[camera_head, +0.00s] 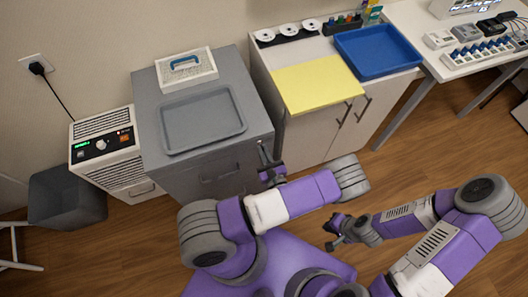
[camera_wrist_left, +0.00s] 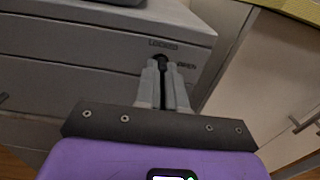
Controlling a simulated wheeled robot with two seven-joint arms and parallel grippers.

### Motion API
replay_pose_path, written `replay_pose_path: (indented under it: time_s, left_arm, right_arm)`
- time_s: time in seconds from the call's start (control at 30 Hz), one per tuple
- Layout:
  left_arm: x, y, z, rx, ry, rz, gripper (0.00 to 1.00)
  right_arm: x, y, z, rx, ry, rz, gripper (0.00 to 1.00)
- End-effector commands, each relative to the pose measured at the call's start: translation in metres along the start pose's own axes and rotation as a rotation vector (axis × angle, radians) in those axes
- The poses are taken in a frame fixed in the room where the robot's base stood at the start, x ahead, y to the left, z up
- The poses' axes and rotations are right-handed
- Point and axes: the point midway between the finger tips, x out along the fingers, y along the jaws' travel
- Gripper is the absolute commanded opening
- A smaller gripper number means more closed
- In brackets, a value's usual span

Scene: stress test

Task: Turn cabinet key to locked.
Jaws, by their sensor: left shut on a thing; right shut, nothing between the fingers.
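The grey cabinet (camera_head: 187,184) stands at the left of centre in the head view. Its front fills the upper left of the left wrist view (camera_wrist_left: 75,78). My left gripper (camera_head: 265,157) is at the cabinet's front right edge. In the left wrist view its fingers (camera_wrist_left: 163,80) are shut on the small dark key (camera_wrist_left: 163,62), which is mostly hidden between them. A "LOCKED" label (camera_wrist_left: 162,44) is just above the key and an "OPEN" label (camera_wrist_left: 187,65) is to its right. The key's exact angle cannot be told. My right gripper (camera_head: 331,234) is shut and empty above the floor.
A grey tray (camera_head: 203,150) and a white basket (camera_head: 203,72) rest on the cabinet. A white heater-like unit (camera_head: 107,180) and a dark bin (camera_head: 65,222) stand left. A white cupboard (camera_head: 307,139) with a yellow mat (camera_head: 318,103) and blue tray (camera_head: 412,68) stands right.

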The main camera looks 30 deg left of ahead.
Motion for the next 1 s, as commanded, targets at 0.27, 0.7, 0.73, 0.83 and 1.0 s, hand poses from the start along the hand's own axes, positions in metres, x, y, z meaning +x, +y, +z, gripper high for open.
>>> replay_pose_path:
  time_s: [0.27,0.7,0.73,0.83,1.0]
  left_arm:
    - [0.002,-0.001,0.004,-0.004,-0.014,0.0,0.34]
    - [-0.019,-0.001,0.002,0.0,-0.005,-0.004,0.34]
    - [-0.024,-0.001,0.002,0.0,-0.006,-0.003,0.34]
    - [-0.042,-0.001,0.002,-0.001,-0.006,-0.004,0.34]
    - [-0.065,-0.001,0.002,-0.002,-0.009,-0.003,0.34]
  right_arm:
    - [0.0,0.0,0.0,0.0,0.0,0.0,0.0]
    - [-0.003,-0.001,0.0,0.0,0.0,0.0,0.0]
    - [-0.004,-0.002,0.0,0.0,0.0,0.0,0.0]
    - [-0.006,-0.002,0.0,0.0,0.0,0.0,0.0]
    - [-0.008,-0.003,0.0,0.0,0.0,0.0,0.0]
